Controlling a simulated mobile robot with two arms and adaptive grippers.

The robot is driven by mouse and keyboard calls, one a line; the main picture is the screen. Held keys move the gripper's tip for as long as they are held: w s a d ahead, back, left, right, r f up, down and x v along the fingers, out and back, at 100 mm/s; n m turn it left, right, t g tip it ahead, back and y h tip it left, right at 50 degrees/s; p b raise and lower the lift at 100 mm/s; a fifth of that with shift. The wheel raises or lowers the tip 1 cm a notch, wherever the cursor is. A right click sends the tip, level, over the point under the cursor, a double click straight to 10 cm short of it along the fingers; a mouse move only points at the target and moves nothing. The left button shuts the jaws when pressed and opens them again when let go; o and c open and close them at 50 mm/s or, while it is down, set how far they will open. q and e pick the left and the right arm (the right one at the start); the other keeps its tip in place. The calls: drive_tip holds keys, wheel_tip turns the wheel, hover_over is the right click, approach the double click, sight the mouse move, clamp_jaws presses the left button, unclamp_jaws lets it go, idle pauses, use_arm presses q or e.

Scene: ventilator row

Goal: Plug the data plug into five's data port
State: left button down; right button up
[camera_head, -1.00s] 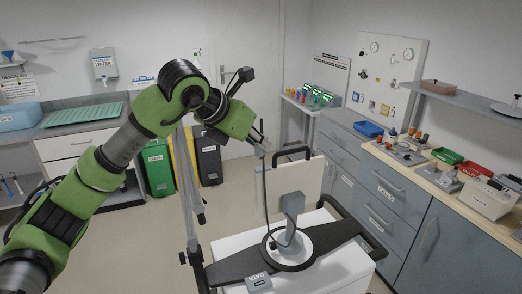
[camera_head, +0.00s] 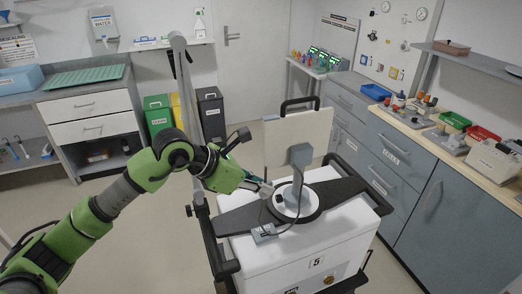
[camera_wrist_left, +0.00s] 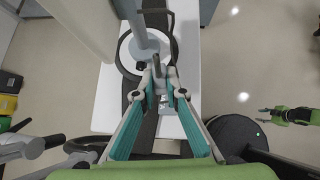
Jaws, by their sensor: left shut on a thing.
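A white unit labelled 5 (camera_head: 316,262) carries a black cross bar, a round hub and an upright screen seen from behind. A small grey box labelled DATA (camera_head: 264,233) sits on the bar's front edge, with a thin dark cable running from it towards the hub. My left gripper (camera_head: 268,190) is shut beside the hub, above the bar. In the wrist view its teal fingers (camera_wrist_left: 160,88) close on a small grey piece, which I take for the data plug (camera_wrist_left: 159,72). The port opening cannot be made out. My right gripper (camera_wrist_left: 264,116) shows small at the right in the wrist view.
A round fitting (camera_head: 328,280) is on the unit's front. Dark rails flank the unit. A counter with trays and devices (camera_head: 459,136) stands at right, bins (camera_head: 211,115) stand behind, and a bench with drawers (camera_head: 94,128) is at left.

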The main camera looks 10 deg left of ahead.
use_arm(q)
wheel_tip(320, 180, down, 6)
drive_tip(key=s+m+g, duration=0.1)
drive_tip(key=s, duration=0.1)
drive_tip(key=b, duration=0.4)
approach(274, 231)
drive_tip(key=shift+w+d+f+h, duration=0.2)
drive_tip(key=shift+w+d+f, duration=0.15)
drive_tip(key=shift+w+d, duration=0.2)
drive_tip(key=shift+w+d+f+h, duration=0.2)
drive_tip(key=shift+w+d+f, duration=0.1)
drive_tip(key=shift+w+d, duration=0.25)
drive_tip(key=shift+s+d+r, duration=0.1)
drive_tip(key=shift+f+b, duration=0.2)
drive_tip(key=shift+b, duration=0.3)
drive_tip(key=shift+f+b, duration=0.85)
drive_tip(key=shift+f, duration=0.05)
idle(0.3)
drive_tip(key=shift+s+f, duration=0.1)
idle(0.6)
